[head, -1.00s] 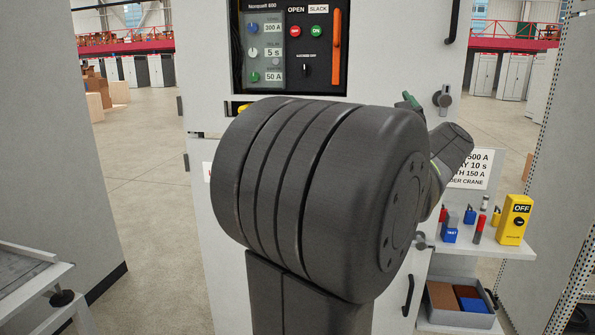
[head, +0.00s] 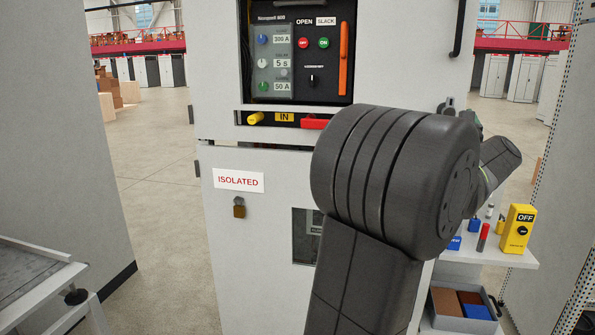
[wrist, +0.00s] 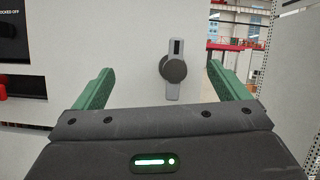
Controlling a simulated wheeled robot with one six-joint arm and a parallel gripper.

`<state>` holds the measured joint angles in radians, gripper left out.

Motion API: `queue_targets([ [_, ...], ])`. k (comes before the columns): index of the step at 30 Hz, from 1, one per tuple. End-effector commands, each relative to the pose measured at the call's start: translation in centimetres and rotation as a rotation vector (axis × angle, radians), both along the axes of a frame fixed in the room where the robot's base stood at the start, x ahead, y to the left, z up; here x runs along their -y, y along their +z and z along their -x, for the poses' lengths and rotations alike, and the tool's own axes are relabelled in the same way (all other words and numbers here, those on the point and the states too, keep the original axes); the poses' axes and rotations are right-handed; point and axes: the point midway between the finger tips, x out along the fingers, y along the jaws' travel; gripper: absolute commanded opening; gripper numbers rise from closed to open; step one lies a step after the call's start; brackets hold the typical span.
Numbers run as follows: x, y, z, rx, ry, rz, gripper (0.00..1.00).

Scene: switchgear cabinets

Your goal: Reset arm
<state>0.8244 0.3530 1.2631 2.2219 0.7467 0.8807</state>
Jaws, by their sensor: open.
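My gripper (wrist: 160,92) shows in the wrist view with its two green fingers spread wide apart and nothing between them. Beyond the fingers is the pale cabinet front with a grey latch with a dark round knob (wrist: 173,70); the gripper looks apart from it. In the head view my dark arm covers the right middle of the cabinet (head: 265,265), and the gripper is mostly hidden behind it. The cabinet's control panel (head: 298,50) has an orange handle (head: 344,58), and below it are a yellow knob (head: 255,118), an IN label and a red part (head: 314,124).
A shelf at the right holds a yellow OFF box (head: 517,229), a red cylinder (head: 483,237) and blue items. A bin (head: 460,308) sits below it. An ISOLATED sign (head: 239,181) and a padlock (head: 239,208) are on the lower door. Grey walls flank both sides; floor is open at left.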

Motion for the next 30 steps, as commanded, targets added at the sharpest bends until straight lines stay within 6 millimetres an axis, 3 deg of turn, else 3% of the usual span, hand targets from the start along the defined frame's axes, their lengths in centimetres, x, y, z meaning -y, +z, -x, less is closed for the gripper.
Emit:
queue_targets([
  [2, 1.7, 0.4, 0.2, 0.005, -0.022, -0.015, 0.95],
  [5, 2.0, 1.1, -1.5, 0.003, -0.019, -0.008, 0.95],
  [7, 1.9, 0.5, -1.2, -0.016, -0.022, 0.071, 0.95],
  [30, 1.8, 0.8, -1.2, -0.235, -0.019, 0.857, 0.95],
])
